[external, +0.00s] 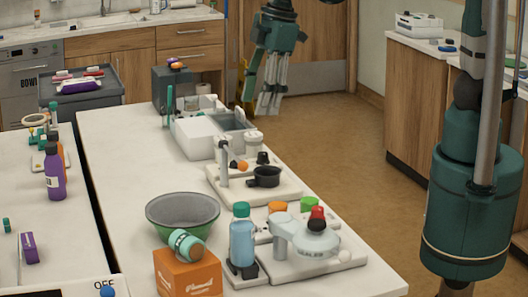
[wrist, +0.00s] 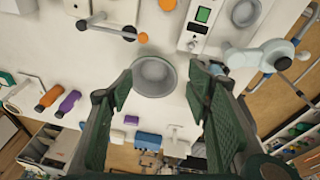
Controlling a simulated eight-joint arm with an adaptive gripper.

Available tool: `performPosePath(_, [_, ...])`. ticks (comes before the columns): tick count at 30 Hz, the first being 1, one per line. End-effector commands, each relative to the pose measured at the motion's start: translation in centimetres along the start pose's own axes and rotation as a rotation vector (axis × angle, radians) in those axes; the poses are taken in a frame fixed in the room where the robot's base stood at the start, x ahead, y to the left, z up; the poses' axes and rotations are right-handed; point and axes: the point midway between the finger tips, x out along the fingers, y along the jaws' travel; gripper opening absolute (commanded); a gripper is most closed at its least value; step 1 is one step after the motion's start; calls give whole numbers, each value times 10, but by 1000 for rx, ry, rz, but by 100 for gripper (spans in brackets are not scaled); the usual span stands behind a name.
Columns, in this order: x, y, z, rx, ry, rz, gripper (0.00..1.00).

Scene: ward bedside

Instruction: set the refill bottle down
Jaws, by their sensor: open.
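My gripper (external: 268,108) hangs fingers down beyond the far end of the white table. I cannot tell for sure which bottle is the refill bottle. A clear blue bottle with a teal cap (external: 241,240) stands upright on a small base near the table's front, far from my gripper. A purple bottle (external: 54,180) stands upright on the left table with an orange one (external: 61,149) behind it. In the wrist view, orange (wrist: 48,97) and purple (wrist: 69,102) bottles show at left.
A green bowl (external: 183,214), an orange box (external: 188,272) and a white device with a red knob (external: 308,238) crowd the table's front. A small black pot (external: 265,177) and a white bin (external: 200,138) stand farther back. The table's middle left is clear.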

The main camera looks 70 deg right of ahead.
Motion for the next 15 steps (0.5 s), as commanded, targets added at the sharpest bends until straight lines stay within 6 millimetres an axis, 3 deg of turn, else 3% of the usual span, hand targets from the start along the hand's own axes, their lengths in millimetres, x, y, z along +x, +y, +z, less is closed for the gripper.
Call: performPosePath(15, [-56,62,102,319,101,96,49])
